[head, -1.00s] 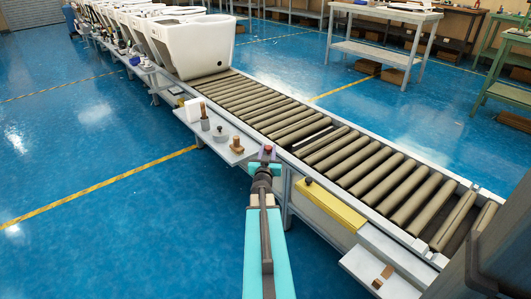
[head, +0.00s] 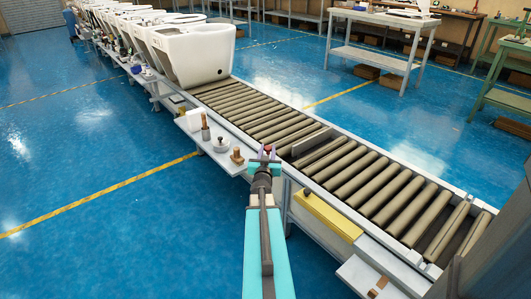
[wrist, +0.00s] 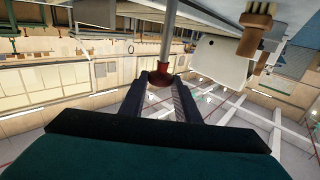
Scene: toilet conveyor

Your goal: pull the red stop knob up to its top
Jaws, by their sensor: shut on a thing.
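The red stop knob (head: 268,148) stands at the conveyor's near side, by the right end of the small side shelf. In the wrist view the knob (wrist: 160,79) sits between my two dark fingertips, on a grey metal rod that runs to the top of the picture. My gripper (head: 267,155) is shut on the knob; the gripper also shows in the wrist view (wrist: 161,84). The fingers hide part of the knob. A grey stop plate (head: 316,147) stands tilted up between the rollers, just right of the knob.
A white toilet (head: 205,55) stands on the conveyor rollers (head: 245,108), with several more behind it. The side shelf (head: 209,150) holds wooden-handled tools and a grey round piece. A yellow box (head: 326,215) hangs on the conveyor's near side. The blue floor at left is clear.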

